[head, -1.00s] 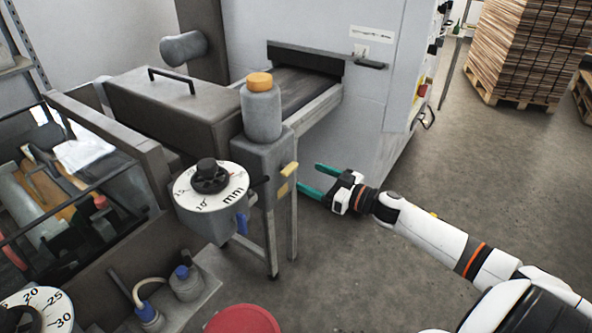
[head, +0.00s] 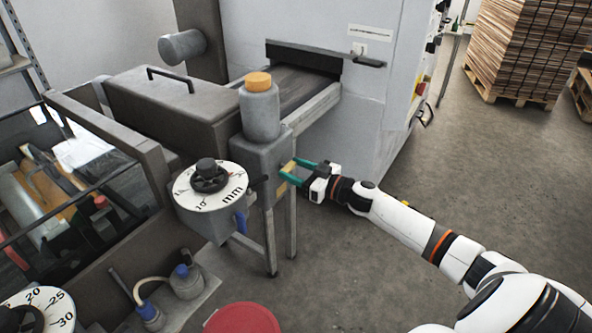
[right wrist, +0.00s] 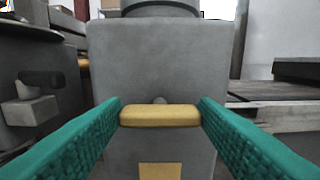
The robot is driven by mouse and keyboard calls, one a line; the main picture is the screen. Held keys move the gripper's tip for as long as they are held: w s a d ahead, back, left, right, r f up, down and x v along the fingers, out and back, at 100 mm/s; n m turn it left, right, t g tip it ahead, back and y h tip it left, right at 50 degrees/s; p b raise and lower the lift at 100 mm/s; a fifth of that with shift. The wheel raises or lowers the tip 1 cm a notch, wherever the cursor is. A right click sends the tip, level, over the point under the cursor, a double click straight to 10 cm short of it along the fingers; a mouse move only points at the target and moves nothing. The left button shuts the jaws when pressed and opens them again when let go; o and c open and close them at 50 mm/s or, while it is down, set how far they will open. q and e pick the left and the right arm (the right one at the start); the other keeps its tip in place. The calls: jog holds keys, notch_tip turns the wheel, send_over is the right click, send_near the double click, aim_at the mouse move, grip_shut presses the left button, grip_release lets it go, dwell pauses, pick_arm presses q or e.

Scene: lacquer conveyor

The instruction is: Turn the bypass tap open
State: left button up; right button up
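The bypass tap has a yellow bar handle (head: 287,168) on the side of a grey box (head: 262,158). In the right wrist view the yellow handle (right wrist: 160,116) lies level across a small round stem. My right gripper (head: 290,171) has two green fingers spread wide, pointing at the box. In the right wrist view the fingertips (right wrist: 160,108) are at the two ends of the handle, one on each side. I cannot tell whether they touch it. My left gripper is not in view.
A grey bottle with an orange cap (head: 258,105) stands on the box. A white dial with a black knob (head: 209,180) is left of it. A yellow plate (right wrist: 160,171) sits below the handle. A red round lid (head: 241,319) is at the front.

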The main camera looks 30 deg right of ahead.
jog(key=shift+c, duration=0.8)
jog(key=shift+n, duration=0.4)
jog(key=n, duration=0.3)
jog(key=shift+a, duration=0.1)
jog(key=n, duration=0.4)
jog(key=shift+f+b, duration=0.1)
jog(key=shift+b, duration=0.2)
jog(key=n+b, duration=0.1)
jog(key=n, duration=0.4)
jog(key=shift+a+f, duration=0.1)
jog(key=n+b, duration=0.2)
jog(key=n, duration=0.3)
jog(key=shift+s, duration=0.1)
jog(key=shift+n, duration=0.3)
